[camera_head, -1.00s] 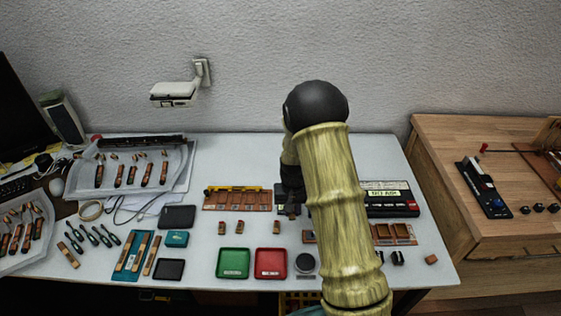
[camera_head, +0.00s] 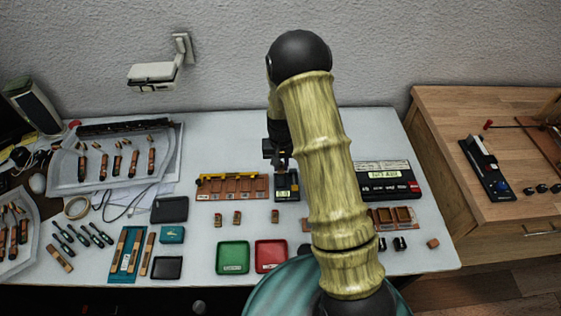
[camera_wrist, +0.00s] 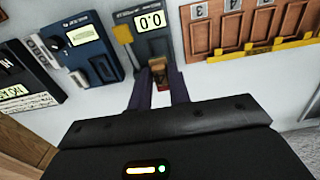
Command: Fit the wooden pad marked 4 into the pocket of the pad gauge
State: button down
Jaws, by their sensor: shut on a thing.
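My gripper (camera_wrist: 160,78) is shut on a small wooden pad (camera_wrist: 159,66) with a red lower part, between its two dark fingers in the wrist view. Its number cannot be read. The pad is at the near end of a dark device with a 0.0 display (camera_wrist: 150,22), which looks like the pad gauge. I cannot tell whether the pad touches it or is in its pocket. In the head view my gripper (camera_head: 279,158) is over the back end of this gauge (camera_head: 287,188), partly hidden by my arm.
A brown rack (camera_head: 232,187) with numbered slots and a yellow strip lies left of the gauge. Several small pads, a green tray (camera_head: 233,257) and a red tray (camera_head: 271,256) lie in front. A black box with a display (camera_head: 388,180) stands to the right.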

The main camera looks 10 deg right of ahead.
jog(key=shift+f+b, duration=1.95)
jog(key=shift+f, duration=0.85)
jog(key=shift+w, duration=0.1)
jog(key=shift+a, duration=0.15)
jog(key=shift+s+d+r, duration=0.1)
jog(key=shift+s+d, duration=0.1)
jog(key=shift+w+a+f, duration=0.1)
jog(key=shift+f, duration=0.35)
dwell(0.5)
